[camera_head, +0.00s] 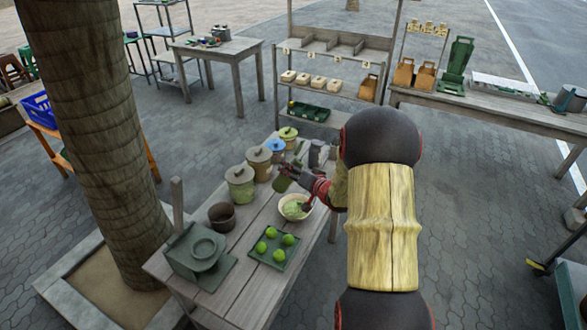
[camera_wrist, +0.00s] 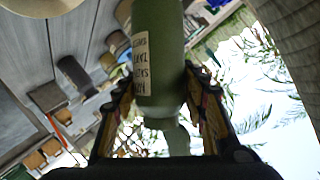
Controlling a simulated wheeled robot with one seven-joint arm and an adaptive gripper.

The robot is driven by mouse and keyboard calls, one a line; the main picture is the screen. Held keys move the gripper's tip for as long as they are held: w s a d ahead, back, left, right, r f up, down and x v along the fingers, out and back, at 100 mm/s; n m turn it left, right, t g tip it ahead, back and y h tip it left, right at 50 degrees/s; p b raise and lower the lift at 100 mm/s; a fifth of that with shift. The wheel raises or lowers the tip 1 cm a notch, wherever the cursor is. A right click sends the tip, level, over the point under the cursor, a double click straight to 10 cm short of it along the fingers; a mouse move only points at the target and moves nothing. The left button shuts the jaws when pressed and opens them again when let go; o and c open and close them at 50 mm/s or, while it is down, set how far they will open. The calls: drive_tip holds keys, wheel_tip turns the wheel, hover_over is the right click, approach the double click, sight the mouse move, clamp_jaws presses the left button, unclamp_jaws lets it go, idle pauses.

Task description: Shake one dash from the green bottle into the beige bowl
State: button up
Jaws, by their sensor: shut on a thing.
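The green bottle (camera_head: 281,184) is held by my gripper (camera_head: 296,178), above and slightly left of the beige bowl (camera_head: 295,214) in the head view. In the wrist view the bottle (camera_wrist: 160,50) has a pale label with dark writing, and its narrower pale end lies between the two fingers of my gripper (camera_wrist: 178,115). The bottle looks tilted; its exact angle and opening are unclear. The bowl stands on the wooden table and holds something light green, with a dark reddish utensil at its right rim. My arm hides part of the table right of the bowl.
Several lidded jars (camera_head: 240,187) line the table's far side. A brown pot (camera_head: 222,217), a green tray (camera_head: 264,259) with green fruit and a grey-green device (camera_head: 199,254) stand nearer. A tree trunk (camera_head: 90,130) rises at left; shelves (camera_head: 330,75) stand behind.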

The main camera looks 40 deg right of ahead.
sight(287, 188)
drive_tip(key=f+m+b, duration=0.1)
drive_tip(key=f, duration=0.1)
drive_tip(key=a+f+m+t+b, duration=0.1)
drive_tip(key=f, duration=0.1)
drive_tip(key=a+f+m+y+b, duration=0.1)
drive_tip(key=f+b, duration=0.1)
drive_tip(key=shift+w+t, duration=0.3)
drive_tip(key=shift+w, duration=0.1)
drive_tip(key=m+b, duration=0.1)
drive_tip(key=a+f+m+t+b, duration=0.1)
drive_tip(key=m+y+b, duration=0.1)
drive_tip(key=m, duration=0.1)
drive_tip(key=shift+w+a+f+t, duration=0.3)
drive_tip(key=shift+w+f+t, duration=0.05)
drive_tip(key=shift+f+t, duration=0.05)
drive_tip(key=shift+a+r+m, duration=0.1)
drive_tip(key=shift+r+m, duration=0.05)
drive_tip(key=shift+m, duration=0.35)
drive_tip(key=shift+r+m+t+p, duration=0.6)
drive_tip(key=shift+r+m+p, duration=0.1)
drive_tip(key=shift+m, duration=0.4)
drive_tip(key=shift+d+r+m+t+p, duration=0.15)
drive_tip(key=shift+r+m+t, duration=0.1)
drive_tip(key=shift+m, duration=0.4)
drive_tip(key=shift+d+r+m+t+p, duration=0.1)
drive_tip(key=shift+r+m+t+p, duration=0.1)
drive_tip(key=shift+m, duration=0.45)
drive_tip(key=shift+r+p, duration=0.15)
drive_tip(key=shift+p, duration=0.35)
drive_tip(key=shift+p, duration=1.1)
